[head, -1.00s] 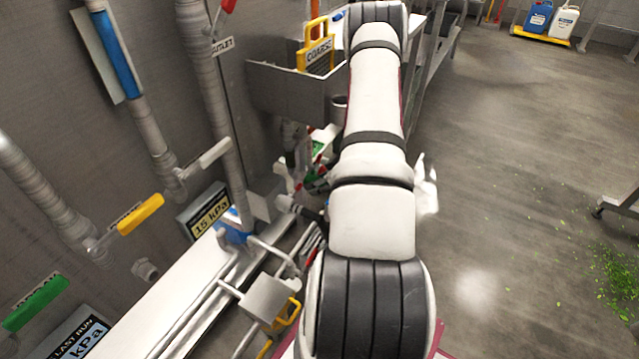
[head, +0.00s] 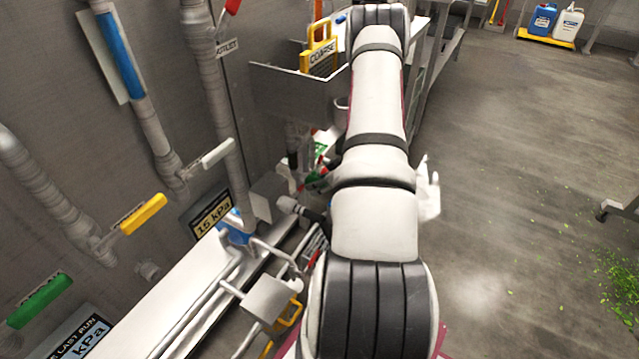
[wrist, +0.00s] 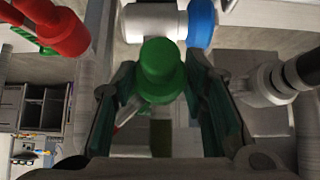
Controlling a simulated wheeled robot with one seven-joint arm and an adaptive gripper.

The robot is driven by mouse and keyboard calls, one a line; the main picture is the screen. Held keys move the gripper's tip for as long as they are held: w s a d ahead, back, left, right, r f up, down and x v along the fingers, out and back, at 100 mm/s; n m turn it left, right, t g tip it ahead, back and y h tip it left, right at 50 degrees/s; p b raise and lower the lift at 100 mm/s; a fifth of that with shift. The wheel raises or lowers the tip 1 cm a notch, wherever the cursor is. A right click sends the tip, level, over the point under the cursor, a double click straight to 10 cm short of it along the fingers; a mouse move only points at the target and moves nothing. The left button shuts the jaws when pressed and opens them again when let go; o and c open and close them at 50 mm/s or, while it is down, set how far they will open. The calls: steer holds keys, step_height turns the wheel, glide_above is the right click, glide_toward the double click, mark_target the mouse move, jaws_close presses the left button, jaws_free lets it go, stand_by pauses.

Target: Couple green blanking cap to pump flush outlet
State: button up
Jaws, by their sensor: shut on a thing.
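In the wrist view, the green blanking cap (wrist: 160,72) sits between the fingers of my gripper (wrist: 165,95), and the gripper is shut on it. A pale pipe fitting (wrist: 150,22) with a blue end (wrist: 202,22) lies just beyond the cap; I cannot tell whether the cap touches it. I cannot make out for certain which fitting is the pump flush outlet. In the head view my arm hides most of the gripper and the cap.
A red fitting (wrist: 62,28) is at upper left in the wrist view, and a pale fitting with a dark hose (wrist: 265,85) is close on the right. In the head view, a grey bin with a yellow COARSE frame (head: 320,50) stands behind. Open floor (head: 500,190) lies right.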

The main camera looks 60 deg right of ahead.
steer(key=shift+w+r, duration=0.3)
steer(key=shift+w, duration=0.25)
steer(key=shift+s+f+p, duration=0.2)
steer(key=shift+s+p, duration=0.4)
steer(key=shift+s, duration=1.05)
steer(key=shift+d+p, duration=0.1)
steer(key=shift+p, duration=0.5)
steer(key=shift+w, duration=1.3)
stand_by(0.5)
steer(key=shift+s, duration=0.1)
steer(key=shift+s+p, duration=0.65)
steer(key=shift+s, duration=0.85)
steer(key=shift+p, duration=0.45)
stand_by(0.8)
